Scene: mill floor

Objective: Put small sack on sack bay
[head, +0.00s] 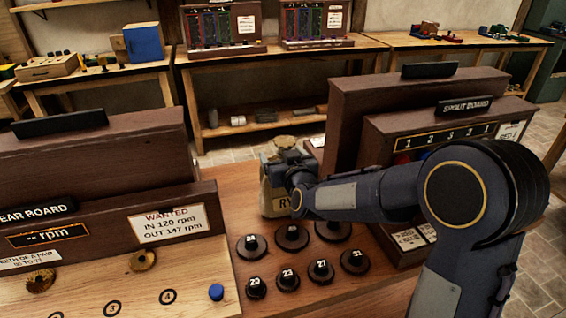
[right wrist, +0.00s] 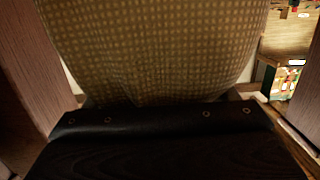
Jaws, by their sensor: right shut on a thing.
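A small pale sack (head: 274,198) with dark letters starting "RY" is at the far edge of the wooden table, between the two boards. My right gripper (head: 284,168) is shut on its upper part, and the tied top shows just above the fingers. My forearm hides the sack's right side. In the right wrist view the checked cloth of the sack (right wrist: 155,50) fills the upper middle. I cannot tell whether the sack touches the table. No sack bay can be made out. My left gripper is not in view.
Several black numbered knobs (head: 289,281) stand on the table in front of the sack. The gear board (head: 100,240) is at left and the spout board (head: 440,125) at right, partly behind my arm. Benches (head: 250,68) with goods line the back wall.

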